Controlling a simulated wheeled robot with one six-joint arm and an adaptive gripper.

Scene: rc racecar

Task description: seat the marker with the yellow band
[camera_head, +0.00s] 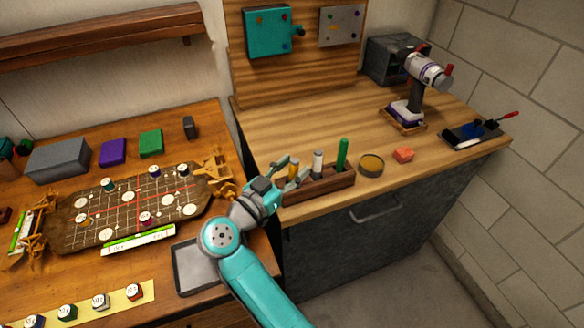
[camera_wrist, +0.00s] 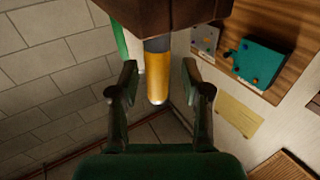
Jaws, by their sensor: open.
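A brown wooden rack (camera_head: 335,183) stands at the front edge of the wooden counter. A marker with a yellow section (camera_wrist: 157,76) sticks out of the rack (camera_wrist: 165,14) in the wrist view, with a grey part against the rack. It lies between my fingers, and both fingers look apart from it. My gripper (camera_head: 284,178) is open at the rack's left end; it also shows in the wrist view (camera_wrist: 158,84). A whitish marker (camera_head: 317,164) and a green marker (camera_head: 342,154) stand upright in the rack. The marker's depth in its slot is hidden.
A round tin (camera_head: 371,164) and an orange block (camera_head: 403,155) sit right of the rack. A drill (camera_head: 408,105) stands farther back. A game board (camera_head: 125,207) and grey tray (camera_head: 190,270) lie on the left table. The counter behind the rack is clear.

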